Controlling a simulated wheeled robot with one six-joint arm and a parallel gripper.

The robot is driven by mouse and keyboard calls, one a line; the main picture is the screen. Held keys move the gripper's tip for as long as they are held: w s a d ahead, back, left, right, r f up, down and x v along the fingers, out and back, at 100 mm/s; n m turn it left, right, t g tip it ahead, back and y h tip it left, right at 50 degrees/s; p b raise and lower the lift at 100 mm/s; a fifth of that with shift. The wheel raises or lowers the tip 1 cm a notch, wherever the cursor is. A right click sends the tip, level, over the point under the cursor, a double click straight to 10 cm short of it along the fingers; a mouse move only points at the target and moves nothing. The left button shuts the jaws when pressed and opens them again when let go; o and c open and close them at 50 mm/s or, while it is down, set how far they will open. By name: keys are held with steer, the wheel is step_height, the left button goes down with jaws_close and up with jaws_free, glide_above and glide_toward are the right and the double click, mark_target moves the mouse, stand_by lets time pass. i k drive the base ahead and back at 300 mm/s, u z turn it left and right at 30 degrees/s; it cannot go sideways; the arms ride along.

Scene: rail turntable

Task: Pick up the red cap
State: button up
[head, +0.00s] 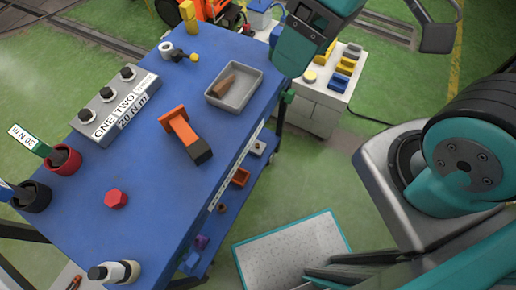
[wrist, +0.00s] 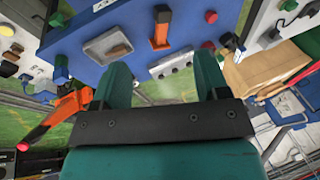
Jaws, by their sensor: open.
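The red cap (head: 116,199) is a small hexagonal piece lying on the near part of the blue table (head: 150,225) in the head view. It appears as a small red spot (wrist: 210,17) near the top of the wrist view. My gripper (wrist: 162,78) shows two teal fingers spread apart with nothing between them. It is well away from the cap, which lies beyond the right finger in the wrist view. My fingertips cannot be made out in the head view.
An orange and black tool (head: 178,130), a grey tray (head: 235,88) holding a brown piece, and a grey box with knobs (head: 110,100) are on the table. A red cup (head: 65,160) and dark cup (head: 33,197) stand at its left edge. Bare table surrounds the cap.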

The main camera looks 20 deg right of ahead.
mark_target(114, 199)
steer(key=z, duration=0.05)
steer(key=k, duration=0.45)
steer(key=u, duration=0.45)
steer(key=i, duration=0.4)
steer(key=u, duration=1)
